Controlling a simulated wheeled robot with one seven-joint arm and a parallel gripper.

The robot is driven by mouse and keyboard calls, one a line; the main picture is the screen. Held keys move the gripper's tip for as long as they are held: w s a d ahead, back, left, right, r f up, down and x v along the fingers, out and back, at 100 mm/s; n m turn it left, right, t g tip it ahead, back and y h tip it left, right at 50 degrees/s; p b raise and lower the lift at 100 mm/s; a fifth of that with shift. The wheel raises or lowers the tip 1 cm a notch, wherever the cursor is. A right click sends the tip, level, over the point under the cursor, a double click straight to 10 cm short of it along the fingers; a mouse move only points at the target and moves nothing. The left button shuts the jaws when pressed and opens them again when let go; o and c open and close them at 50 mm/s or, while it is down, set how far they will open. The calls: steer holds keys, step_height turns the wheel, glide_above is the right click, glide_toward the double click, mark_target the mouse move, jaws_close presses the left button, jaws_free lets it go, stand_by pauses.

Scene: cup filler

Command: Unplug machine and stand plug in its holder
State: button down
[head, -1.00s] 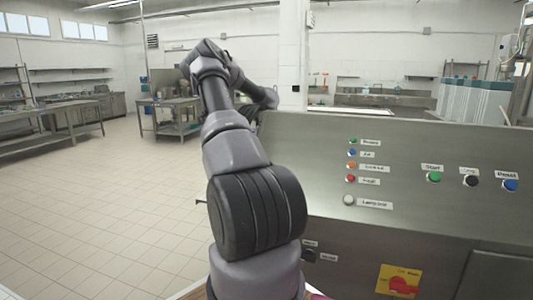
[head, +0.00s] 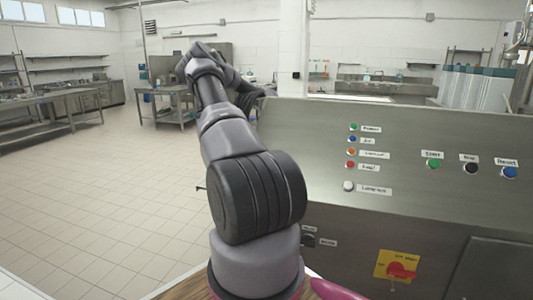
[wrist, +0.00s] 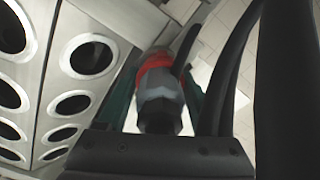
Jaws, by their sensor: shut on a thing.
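In the wrist view my gripper (wrist: 157,84) is shut on a plug (wrist: 158,103) with a grey faceted body and a red collar. One teal finger lies on each side of it. The plug's far end is blurred, and I cannot tell whether it touches anything. In the head view the machine (head: 430,225) is a large steel cabinet at the right. My arm reaches past its left end and hides my gripper there. I cannot make out the socket or the plug holder.
Left of the plug, the wrist view shows a metal plate with several round holes (wrist: 92,58). Dark curved strands (wrist: 235,65) pass at the right. The machine carries coloured buttons (head: 433,163) and a red switch (head: 401,270). Tiled floor (head: 100,200) lies open at the left.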

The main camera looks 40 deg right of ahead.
steer(key=shift+s+a+f, duration=0.15)
steer(key=shift+f, duration=0.45)
stand_by(0.3)
jaws_free()
steer(key=shift+f, duration=0.1)
steer(key=shift+a, duration=0.1)
steer(key=shift+r, duration=0.45)
steer(key=r, duration=1.1)
steer(key=shift+d, duration=0.35)
